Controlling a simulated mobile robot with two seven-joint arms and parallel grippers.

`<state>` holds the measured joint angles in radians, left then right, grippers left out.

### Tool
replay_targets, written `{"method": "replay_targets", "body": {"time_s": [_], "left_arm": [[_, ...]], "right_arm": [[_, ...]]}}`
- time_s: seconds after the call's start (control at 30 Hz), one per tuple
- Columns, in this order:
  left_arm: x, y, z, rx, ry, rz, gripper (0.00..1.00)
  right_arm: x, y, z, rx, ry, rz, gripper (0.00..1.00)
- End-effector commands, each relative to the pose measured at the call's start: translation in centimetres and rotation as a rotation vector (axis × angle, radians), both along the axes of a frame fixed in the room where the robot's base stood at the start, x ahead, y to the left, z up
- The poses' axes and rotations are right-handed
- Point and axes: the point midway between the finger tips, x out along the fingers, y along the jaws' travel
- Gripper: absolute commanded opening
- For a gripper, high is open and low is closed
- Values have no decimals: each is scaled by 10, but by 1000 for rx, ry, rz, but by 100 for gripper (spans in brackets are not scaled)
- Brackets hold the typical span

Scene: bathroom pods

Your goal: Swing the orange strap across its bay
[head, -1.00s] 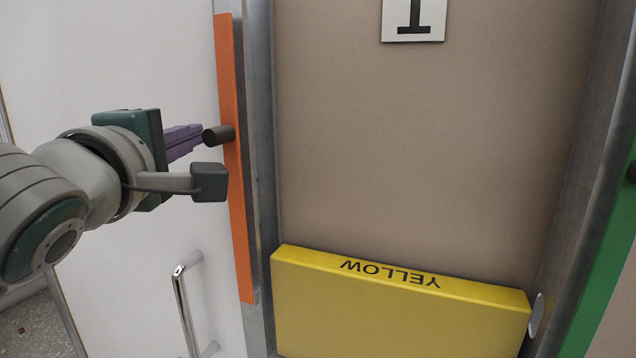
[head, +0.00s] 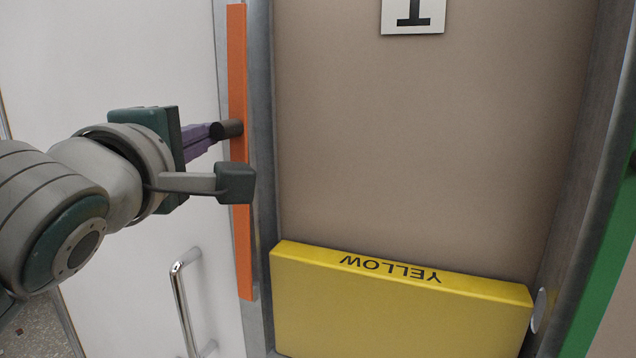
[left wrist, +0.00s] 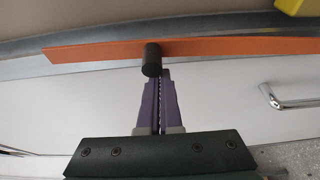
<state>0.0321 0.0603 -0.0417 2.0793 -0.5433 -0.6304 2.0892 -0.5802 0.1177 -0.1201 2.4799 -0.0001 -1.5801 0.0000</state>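The orange strap (head: 238,60) is a long flat bar standing nearly upright along the left metal post of the bay. A dark round peg (head: 234,128) sticks out from it. My left gripper (head: 214,131) has its purple fingers at the peg, on the peg's left side in the head view. In the left wrist view, the fingers (left wrist: 160,76) are together and the peg (left wrist: 152,60) overlaps their tips, in front of the strap (left wrist: 225,47). The peg looks beside the tips, not between them; contact is hard to confirm. My right gripper is out of view.
The bay's brown back panel (head: 420,140) carries a "1" sign (head: 413,15). A yellow block (head: 400,310) marked YELLOW fills its lower part. A round light disc (head: 538,310) sits on the right post. A chrome handle (head: 183,305) is on the white panel, below my left arm.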

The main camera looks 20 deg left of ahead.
Motion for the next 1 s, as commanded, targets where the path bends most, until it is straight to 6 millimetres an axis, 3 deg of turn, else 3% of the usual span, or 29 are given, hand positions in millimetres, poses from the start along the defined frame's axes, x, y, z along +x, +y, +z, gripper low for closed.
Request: {"method": "replay_targets", "body": {"time_s": [1.0], "left_arm": [[-6, -80, -24, -5, 0, -1, 0]], "right_arm": [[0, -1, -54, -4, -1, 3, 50]]}}
